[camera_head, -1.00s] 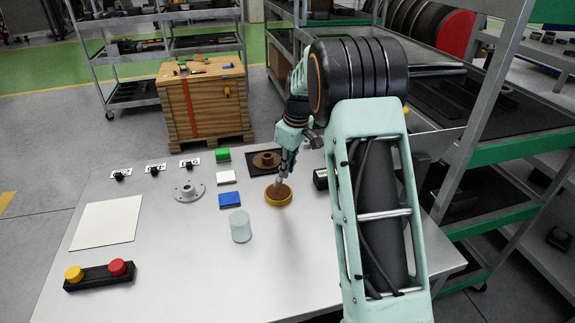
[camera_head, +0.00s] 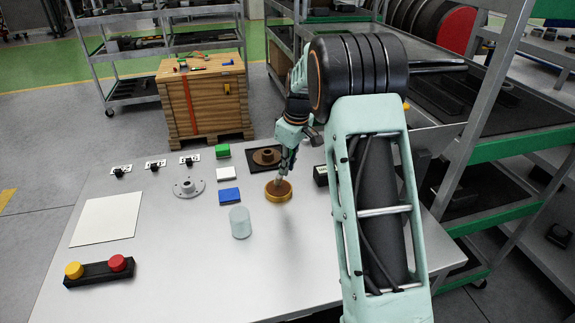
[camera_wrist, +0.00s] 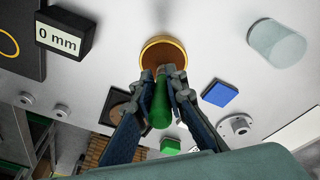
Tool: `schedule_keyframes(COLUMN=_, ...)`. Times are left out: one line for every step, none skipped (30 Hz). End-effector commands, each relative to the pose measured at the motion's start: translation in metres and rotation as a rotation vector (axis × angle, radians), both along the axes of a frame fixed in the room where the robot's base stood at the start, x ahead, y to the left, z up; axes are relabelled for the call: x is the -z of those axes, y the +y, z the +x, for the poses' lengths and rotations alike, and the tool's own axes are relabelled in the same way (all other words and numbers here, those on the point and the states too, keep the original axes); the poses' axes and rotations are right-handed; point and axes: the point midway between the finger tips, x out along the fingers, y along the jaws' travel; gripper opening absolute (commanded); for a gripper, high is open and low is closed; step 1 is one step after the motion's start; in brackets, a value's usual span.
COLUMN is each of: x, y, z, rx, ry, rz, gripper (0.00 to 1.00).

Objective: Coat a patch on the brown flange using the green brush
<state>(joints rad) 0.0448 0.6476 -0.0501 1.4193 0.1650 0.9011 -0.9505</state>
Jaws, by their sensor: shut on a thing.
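My gripper (camera_head: 283,172) is shut on the green brush (camera_wrist: 160,105), whose handle shows between the fingers in the wrist view. The brush points down at the round amber dish (camera_head: 278,191), which has brown contents in the wrist view (camera_wrist: 163,53). I cannot tell whether its tip touches the contents. The brown flange (camera_head: 266,156) sits on a dark square mat behind the dish, to its upper left in the head view. In the wrist view my left finger partly hides the flange.
A blue block (camera_head: 229,195), a white block (camera_head: 225,174), a green block (camera_head: 223,150), a grey flange (camera_head: 188,187) and a pale cylinder (camera_head: 240,222) stand left of the dish. A "0 mm" display (camera_wrist: 63,35) stands nearby.

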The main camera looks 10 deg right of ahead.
Motion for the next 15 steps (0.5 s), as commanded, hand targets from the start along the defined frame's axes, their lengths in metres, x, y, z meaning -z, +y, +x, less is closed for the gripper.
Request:
schedule_keyframes(x=0.0013, y=0.0000, z=0.0000, rx=0.000, ry=0.000, rz=0.000, gripper=0.00)
schedule_keyframes(x=0.0016, y=-0.0001, z=0.0000, rx=0.000, ry=0.000, rz=0.000, gripper=0.00)
schedule_keyframes(x=0.0022, y=-0.0001, z=0.0000, rx=0.000, ry=0.000, rz=0.000, gripper=0.00)
schedule_keyframes(x=0.0026, y=-0.0001, z=-0.0001, rx=0.000, ry=0.000, rz=0.000, gripper=0.00)
schedule_keyframes(x=0.0029, y=-0.0001, z=-0.0001, rx=0.000, ry=0.000, rz=0.000, gripper=0.00)
schedule_keyframes(x=0.0034, y=-0.0001, z=0.0000, rx=0.000, ry=0.000, rz=0.000, gripper=0.00)
schedule_keyframes(x=0.0038, y=0.0000, z=-0.0001, rx=0.000, ry=0.000, rz=0.000, gripper=0.00)
schedule_keyframes(x=0.0041, y=-0.0001, z=-0.0001, rx=0.000, ry=0.000, rz=0.000, gripper=0.00)
schedule_keyframes(x=0.0046, y=-0.0001, z=-0.0001, rx=0.000, ry=0.000, rz=0.000, gripper=0.00)
schedule_keyframes(x=0.0050, y=-0.0001, z=-0.0001, rx=0.000, ry=0.000, rz=0.000, gripper=0.00)
schedule_keyframes(x=0.0053, y=0.0000, z=-0.0001, rx=0.000, ry=0.000, rz=0.000, gripper=0.00)
schedule_keyframes(x=0.0058, y=-0.0001, z=-0.0001, rx=0.000, ry=0.000, rz=0.000, gripper=0.00)
schedule_keyframes(x=0.0063, y=0.0000, z=-0.0001, rx=0.000, ry=0.000, rz=0.000, gripper=0.00)
schedule_keyframes(x=0.0066, y=-0.0001, z=-0.0001, rx=0.000, ry=0.000, rz=0.000, gripper=0.00)
schedule_keyframes(x=0.0071, y=-0.0001, z=-0.0001, rx=0.000, ry=0.000, rz=0.000, gripper=0.00)
